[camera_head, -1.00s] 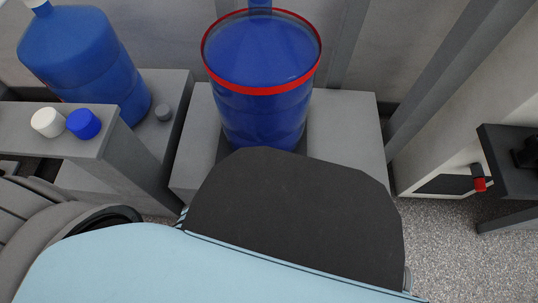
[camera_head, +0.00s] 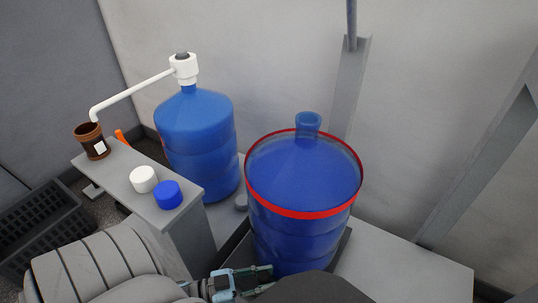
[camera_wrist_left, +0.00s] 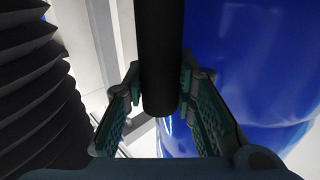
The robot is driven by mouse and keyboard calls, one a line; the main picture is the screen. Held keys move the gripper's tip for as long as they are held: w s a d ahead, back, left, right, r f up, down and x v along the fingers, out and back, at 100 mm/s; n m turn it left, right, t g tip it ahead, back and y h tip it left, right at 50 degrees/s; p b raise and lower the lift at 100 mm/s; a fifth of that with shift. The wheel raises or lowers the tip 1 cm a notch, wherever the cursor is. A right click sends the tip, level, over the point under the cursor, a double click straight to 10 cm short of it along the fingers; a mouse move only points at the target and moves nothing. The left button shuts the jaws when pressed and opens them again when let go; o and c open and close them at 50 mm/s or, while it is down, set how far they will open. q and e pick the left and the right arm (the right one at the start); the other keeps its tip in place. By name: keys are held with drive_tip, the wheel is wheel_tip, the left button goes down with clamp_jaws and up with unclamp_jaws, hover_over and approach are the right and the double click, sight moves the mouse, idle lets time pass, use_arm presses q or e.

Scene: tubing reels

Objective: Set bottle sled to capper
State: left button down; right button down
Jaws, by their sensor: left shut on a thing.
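A blue bottle (camera_head: 300,235) with a bare open-looking neck stands upright at the right, with a red ring (camera_head: 303,214) around its shoulder. A dark sled-like base (camera_head: 238,244) shows under its left side; most of it is hidden. My left gripper (camera_head: 262,273) is low in front of this bottle. In the left wrist view, the gripper (camera_wrist_left: 163,92) is shut on a black round handle (camera_wrist_left: 160,40), with the blue bottle (camera_wrist_left: 240,70) close by on the right. Whether the handle joins the base is hidden. My right gripper is out of view. I cannot identify the capper.
Another blue bottle (camera_head: 195,130) carries a white pump (camera_head: 184,68) with a spout over a brown jar (camera_head: 92,141). A white cap (camera_head: 143,179) and a blue cap (camera_head: 168,194) sit on a grey stand (camera_head: 120,180). A black crate (camera_head: 42,228) is at left. The grey bench (camera_head: 405,265) is clear at right.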

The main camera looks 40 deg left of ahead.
use_arm(q)
drive_tip(key=c, duration=1.8)
unclamp_jaws()
drive_tip(key=shift+a, duration=0.3)
drive_tip(key=shift+o, duration=1.1)
drive_tip(key=shift+s+a, duration=0.1)
drive_tip(key=shift+s, duration=0.05)
drive_tip(key=v, duration=1.2)
